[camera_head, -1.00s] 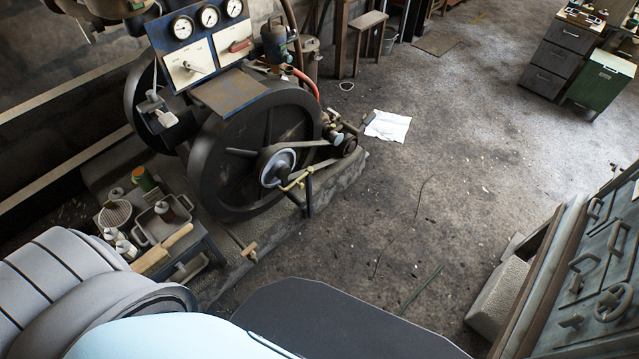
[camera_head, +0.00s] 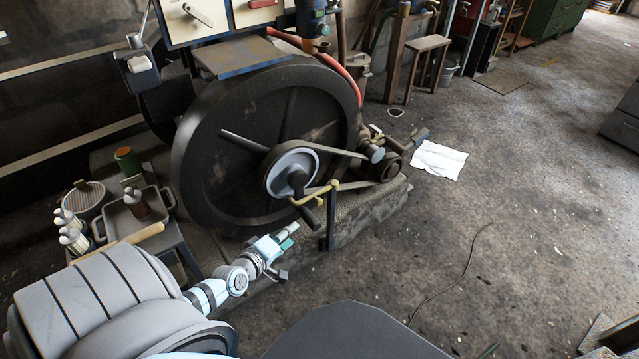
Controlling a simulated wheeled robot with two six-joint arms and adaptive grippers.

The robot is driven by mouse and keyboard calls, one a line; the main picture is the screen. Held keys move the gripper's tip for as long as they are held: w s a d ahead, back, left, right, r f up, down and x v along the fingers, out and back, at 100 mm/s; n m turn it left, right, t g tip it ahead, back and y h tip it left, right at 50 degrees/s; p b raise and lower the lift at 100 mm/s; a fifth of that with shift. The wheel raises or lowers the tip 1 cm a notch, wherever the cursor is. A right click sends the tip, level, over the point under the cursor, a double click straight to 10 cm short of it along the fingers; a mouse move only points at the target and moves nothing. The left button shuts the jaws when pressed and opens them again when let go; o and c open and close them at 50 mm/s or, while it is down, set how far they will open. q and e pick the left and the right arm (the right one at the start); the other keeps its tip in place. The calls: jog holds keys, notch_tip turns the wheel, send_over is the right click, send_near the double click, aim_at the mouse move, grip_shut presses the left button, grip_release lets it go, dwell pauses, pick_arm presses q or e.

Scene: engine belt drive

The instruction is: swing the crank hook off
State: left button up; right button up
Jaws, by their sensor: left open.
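The brass-yellow crank hook (camera_head: 318,193) reaches from the top of a dark upright post (camera_head: 331,222) leftward to the crank handle (camera_head: 308,216). It appears to lie against or around the crank; I cannot tell which. The crank sits on the pale-rimmed pulley hub (camera_head: 271,176) in front of the large dark flywheel (camera_head: 222,170), with a belt (camera_head: 345,153) running right to a small pulley (camera_head: 390,168). My left gripper (camera_head: 284,247) is open and empty, below and left of the crank handle, apart from it. My right gripper is out of view.
The stone engine base (camera_head: 372,220) lies under the flywheel. A white sheet (camera_head: 438,160) lies on the floor. The floor to the right is mostly clear.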

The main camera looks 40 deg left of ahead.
pick_arm(q)
jog(key=n+t+b, duration=0.1)
jog(key=n+b, duration=0.1)
send_near(318, 205)
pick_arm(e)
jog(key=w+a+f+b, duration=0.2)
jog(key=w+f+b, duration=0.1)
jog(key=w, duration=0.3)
pick_arm(q)
jog(key=b+x, duration=0.2)
jog(key=x, duration=0.5)
jog(key=shift+w+a+f, duration=0.1)
jog(key=shift+w+f, duration=0.1)
jog(key=shift+w, duration=0.05)
jog(key=b+x, duration=0.2)
jog(key=x, duration=0.1)
jog(key=shift+w+b, duration=0.1)
jog(key=shift+b, duration=0.2)
jog(key=shift+w, duration=0.25)
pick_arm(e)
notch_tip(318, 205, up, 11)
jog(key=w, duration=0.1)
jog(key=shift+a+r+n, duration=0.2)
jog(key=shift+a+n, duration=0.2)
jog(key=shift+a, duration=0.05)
pick_arm(q)
jog(key=shift+c, duration=0.5)
grip_shut()
